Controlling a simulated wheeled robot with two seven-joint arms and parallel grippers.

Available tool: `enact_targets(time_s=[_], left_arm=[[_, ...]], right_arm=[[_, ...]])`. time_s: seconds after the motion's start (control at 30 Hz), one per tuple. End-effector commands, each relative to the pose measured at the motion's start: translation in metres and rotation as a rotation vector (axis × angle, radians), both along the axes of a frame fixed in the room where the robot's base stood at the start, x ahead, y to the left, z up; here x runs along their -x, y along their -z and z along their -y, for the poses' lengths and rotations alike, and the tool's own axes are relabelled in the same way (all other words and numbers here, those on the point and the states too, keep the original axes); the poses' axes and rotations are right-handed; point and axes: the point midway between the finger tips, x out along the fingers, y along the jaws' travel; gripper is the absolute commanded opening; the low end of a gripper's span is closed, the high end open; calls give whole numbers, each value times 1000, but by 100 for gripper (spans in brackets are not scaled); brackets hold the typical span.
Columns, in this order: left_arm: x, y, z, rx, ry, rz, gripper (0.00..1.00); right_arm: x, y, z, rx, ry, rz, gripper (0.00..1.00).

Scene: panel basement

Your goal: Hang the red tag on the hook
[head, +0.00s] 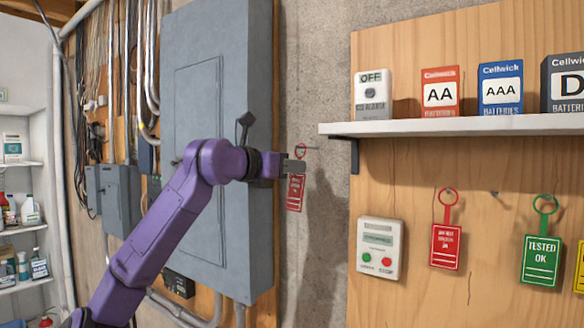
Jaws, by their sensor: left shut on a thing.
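My left gripper (294,167) is shut on a red tag (295,194) beside the grey panel's right edge. The tag hangs upright, and the gripper's fingers cover its upper part. Its red ring (300,150) shows just above the fingers. A small thin hook (310,149) on the concrete wall is at the ring's height. The ring overlaps the hook in the picture; I cannot tell whether it is around it. Another red tag (445,248) hangs on the wooden board. My right gripper is out of view.
A large grey electrical panel (205,120) stands left of the hook. A white shelf (450,126) with battery boxes juts out at the right. Below it are a wall control box (380,248) and a green tag (541,261). Bare concrete lies below the hook.

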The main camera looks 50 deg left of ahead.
Motion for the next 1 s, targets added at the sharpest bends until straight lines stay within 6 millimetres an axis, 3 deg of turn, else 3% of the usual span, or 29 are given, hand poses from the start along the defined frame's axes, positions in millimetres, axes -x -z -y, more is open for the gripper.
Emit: enact_targets(time_s=[0.1,0.13,0.2,0.57,0.8,1.0], left_arm=[[0,0,0,0,0,0,0],[0,0,0,0,0,0,19],[0,0,0,0,0,0,39],[8,1,0,2,0,2,39],[63,0,1,0,-1,6,39],[98,-6,1,1,-1,3,39]], right_arm=[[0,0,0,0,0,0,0],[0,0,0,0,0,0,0],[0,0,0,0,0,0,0],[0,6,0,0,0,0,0],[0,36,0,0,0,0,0],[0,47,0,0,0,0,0]])
